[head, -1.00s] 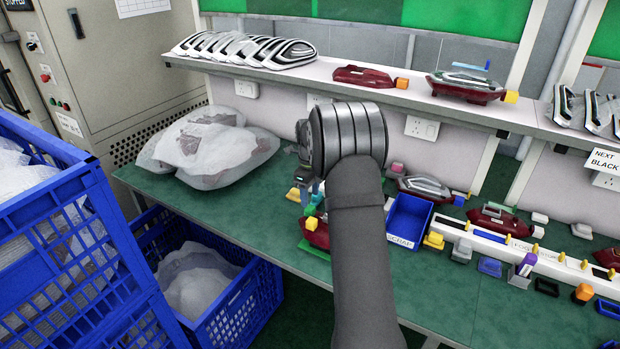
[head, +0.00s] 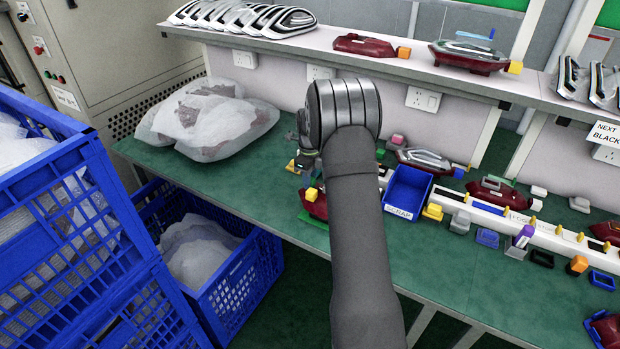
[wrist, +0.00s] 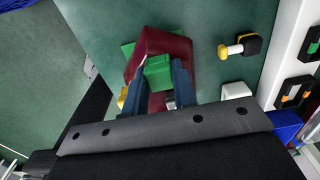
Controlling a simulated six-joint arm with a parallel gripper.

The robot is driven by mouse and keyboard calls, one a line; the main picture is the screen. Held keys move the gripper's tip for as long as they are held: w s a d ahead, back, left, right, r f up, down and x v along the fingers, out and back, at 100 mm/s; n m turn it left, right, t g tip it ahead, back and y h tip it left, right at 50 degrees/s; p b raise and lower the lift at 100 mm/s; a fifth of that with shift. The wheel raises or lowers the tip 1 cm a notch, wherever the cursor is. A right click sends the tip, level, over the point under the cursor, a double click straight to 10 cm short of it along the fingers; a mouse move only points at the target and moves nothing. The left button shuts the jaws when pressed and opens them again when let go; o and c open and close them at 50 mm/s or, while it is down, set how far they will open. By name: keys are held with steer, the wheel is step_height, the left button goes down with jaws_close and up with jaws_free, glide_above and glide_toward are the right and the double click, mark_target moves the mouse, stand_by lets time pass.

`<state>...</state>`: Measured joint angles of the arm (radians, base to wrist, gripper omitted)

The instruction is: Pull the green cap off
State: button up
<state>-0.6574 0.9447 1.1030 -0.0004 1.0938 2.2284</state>
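The green cap (wrist: 158,73) is on the dark red tail lamp (wrist: 168,46) in the wrist view. My gripper (wrist: 158,66) has its two dark blue fingers on either side of the cap. The cap fills nearly all the room between them; I cannot tell whether both fingers touch it. My arm hides the green cap and the fingertips there.
A blue scrap bin (head: 408,192) stands right of my arm, beside a white rail (head: 480,219) with several small parts. A yellow-and-black part (wrist: 240,46) is right of the lamp. Wrapped bags (head: 207,122) lie at left. A shelf (head: 400,94) with lamps runs above.

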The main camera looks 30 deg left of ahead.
steer(key=shift+o, duration=1)
jaws_close()
steer(key=shift+r, duration=0.1)
steer(key=shift+r, duration=1.45)
steer(key=shift+r, duration=0.1)
steer(key=shift+r, duration=2.5)
